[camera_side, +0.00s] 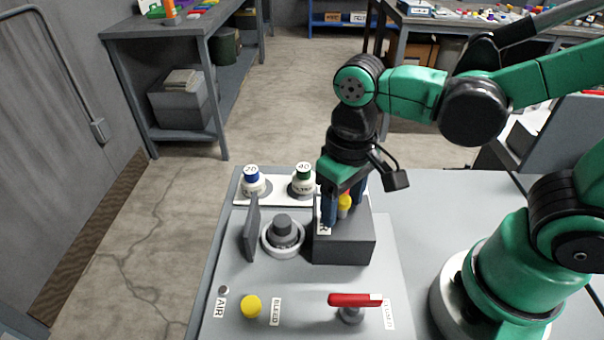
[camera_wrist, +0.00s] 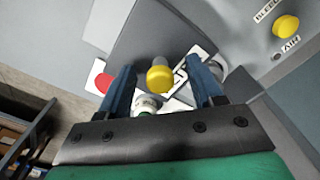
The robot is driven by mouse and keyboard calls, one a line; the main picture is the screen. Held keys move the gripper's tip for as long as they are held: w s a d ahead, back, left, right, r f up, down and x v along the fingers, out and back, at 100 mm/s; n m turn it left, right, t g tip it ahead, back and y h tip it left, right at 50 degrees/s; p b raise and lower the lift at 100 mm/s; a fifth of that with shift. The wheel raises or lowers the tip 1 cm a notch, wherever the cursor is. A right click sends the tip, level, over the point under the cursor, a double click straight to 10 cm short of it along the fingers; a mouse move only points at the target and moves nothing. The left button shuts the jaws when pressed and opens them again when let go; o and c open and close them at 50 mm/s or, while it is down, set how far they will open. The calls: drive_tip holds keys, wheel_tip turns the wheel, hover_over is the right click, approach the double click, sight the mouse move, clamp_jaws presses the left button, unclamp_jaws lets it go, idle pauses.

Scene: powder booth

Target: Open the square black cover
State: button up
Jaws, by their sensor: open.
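A thin square black cover (camera_side: 250,228) stands upright, tilted a little, left of a grey round knob (camera_side: 283,232) in a white ring. A dark square box (camera_side: 345,249) is right of the knob; its dark top also shows in the wrist view (camera_wrist: 165,33). A yellow-topped post (camera_side: 344,201) appears to stand on the box, beside a white label. My gripper (camera_side: 343,208) is over the box. In the wrist view its blue fingers (camera_wrist: 162,70) are apart, either side of the yellow top (camera_wrist: 159,79), with gaps showing. I cannot tell whether the box has its own lid.
Pots with a blue cap (camera_side: 251,176) and a green cap (camera_side: 303,173) stand behind on a white strip. A yellow button (camera_side: 251,306) and a red lever (camera_side: 354,299) are at the front. A red round top (camera_wrist: 103,82) shows in the wrist view.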

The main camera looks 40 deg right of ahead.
drive_tip(key=shift+r, duration=2.7)
drive_tip(key=shift+w+d+f+t, duration=0.1)
drive_tip(key=shift+w+d+t, duration=0.1)
drive_tip(key=shift+d+t, duration=0.1)
drive_tip(key=w+d+t, duration=0.4)
drive_tip(key=d+t, duration=0.2)
drive_tip(key=shift+w+d+f+t, duration=0.15)
drive_tip(key=shift+t, duration=0.15)
